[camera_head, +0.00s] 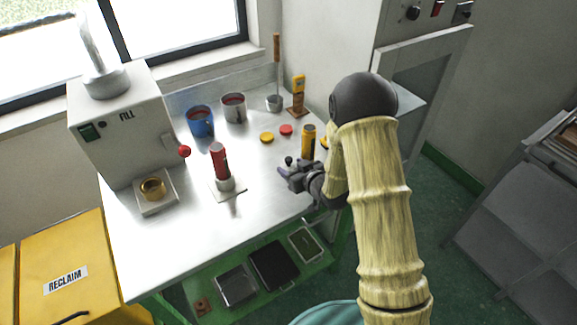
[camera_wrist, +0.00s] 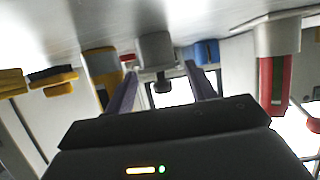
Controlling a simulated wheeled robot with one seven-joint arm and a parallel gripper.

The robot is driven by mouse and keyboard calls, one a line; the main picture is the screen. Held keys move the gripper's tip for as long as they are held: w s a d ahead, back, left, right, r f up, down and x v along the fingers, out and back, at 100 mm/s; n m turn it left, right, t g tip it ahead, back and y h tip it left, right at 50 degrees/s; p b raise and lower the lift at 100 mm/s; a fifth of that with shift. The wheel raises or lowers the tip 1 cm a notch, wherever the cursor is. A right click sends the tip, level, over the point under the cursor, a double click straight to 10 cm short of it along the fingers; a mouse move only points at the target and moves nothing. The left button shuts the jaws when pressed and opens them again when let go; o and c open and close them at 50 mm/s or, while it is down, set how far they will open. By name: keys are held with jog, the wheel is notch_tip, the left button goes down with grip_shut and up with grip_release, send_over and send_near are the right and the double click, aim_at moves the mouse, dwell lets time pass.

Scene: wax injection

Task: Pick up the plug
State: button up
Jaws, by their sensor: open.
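The plug (camera_wrist: 156,47) looks like a short grey piece with a stem and a dark knob. The wrist view shows the scene upside down, and the plug stands in line with the gap between my fingers. In the head view only its dark knob (camera_head: 288,160) seems to show, just beyond the fingertips, with its body mostly hidden. My gripper (camera_head: 291,177) is low over the table's right front part. Its two fingers are open, one on each side of the knob in the wrist view (camera_wrist: 162,76).
A red cylinder (camera_head: 219,161) on a stand is left of my gripper; a yellow cylinder (camera_head: 308,141) is close behind. Yellow (camera_head: 267,137) and red (camera_head: 286,129) discs, a blue cup (camera_head: 201,123) and a grey cup (camera_head: 234,109) stand farther back. The table's front edge is near.

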jog(key=shift+w+a+f, duration=0.25)
jog(key=shift+w+a, duration=0.05)
jog(key=shift+w, duration=0.2)
jog(key=c, duration=0.6)
